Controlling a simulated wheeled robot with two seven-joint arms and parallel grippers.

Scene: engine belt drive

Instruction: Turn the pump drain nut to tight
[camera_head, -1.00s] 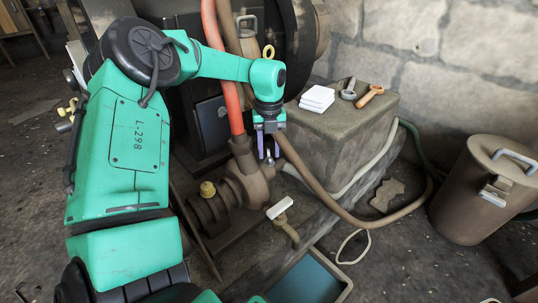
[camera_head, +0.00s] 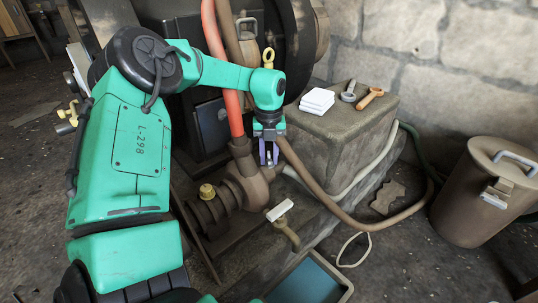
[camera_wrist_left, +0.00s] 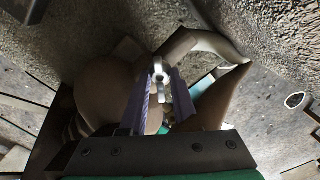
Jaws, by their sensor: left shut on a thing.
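The brown pump (camera_head: 254,184) sits low on the floor plinth below the red hose. My left gripper (camera_head: 268,160) points down at the pump's right upper side, its purple-grey fingers close together. In the left wrist view, the left gripper (camera_wrist_left: 160,105) has its fingers on both sides of a small pale metal piece, which looks like the drain nut (camera_wrist_left: 159,72). The rounded brown pump body (camera_wrist_left: 105,92) lies behind the fingers. The nut is mostly hidden by the fingers in the head view, and its angle cannot be read. My right gripper is out of view.
A blue-floored tray (camera_head: 346,291) lies in front. The brown hose (camera_head: 318,188) runs close right of the gripper. A stone block (camera_head: 338,134) and a lidded bin (camera_head: 482,200) stand right.

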